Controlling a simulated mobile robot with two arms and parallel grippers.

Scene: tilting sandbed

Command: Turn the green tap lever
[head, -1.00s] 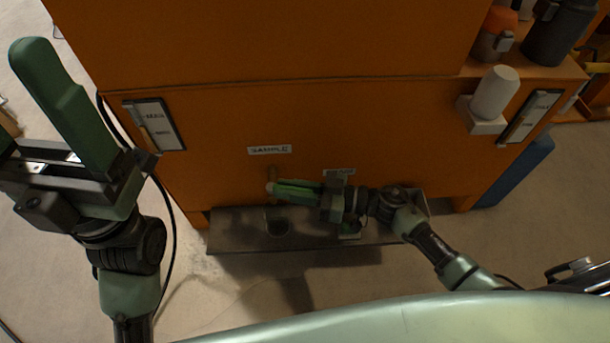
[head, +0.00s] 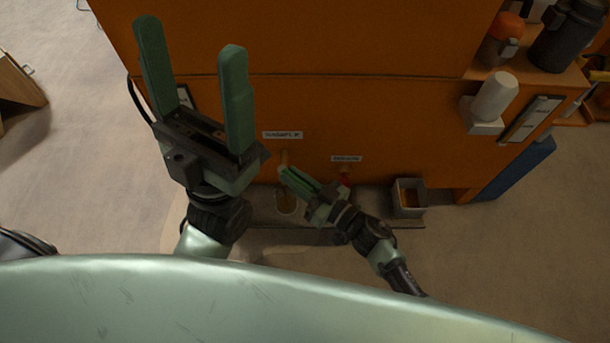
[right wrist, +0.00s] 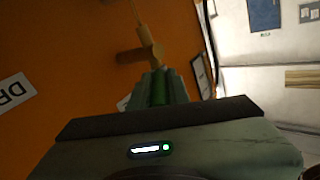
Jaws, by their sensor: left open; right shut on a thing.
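The brass tap (head: 284,157) sticks out of the orange cabinet front under a white label that seems to read SAMPLE. It also shows in the right wrist view (right wrist: 146,50), just beyond my fingers. My right gripper (head: 284,174) is at this tap, its jaws shut. In the right wrist view a bright green piece, the tap lever (right wrist: 160,88), sits between the fingers. In the head view the fingers hide the lever. My left gripper (head: 192,55) is open and empty, raised in front of the cabinet's left part.
A red part (head: 345,180) shows under the second label (head: 346,158), beside my right gripper. A grey box (head: 421,207) stands at the right end of the low ledge. A white cylinder (head: 494,98) and bottles (head: 560,38) are at upper right. Floor at left is open.

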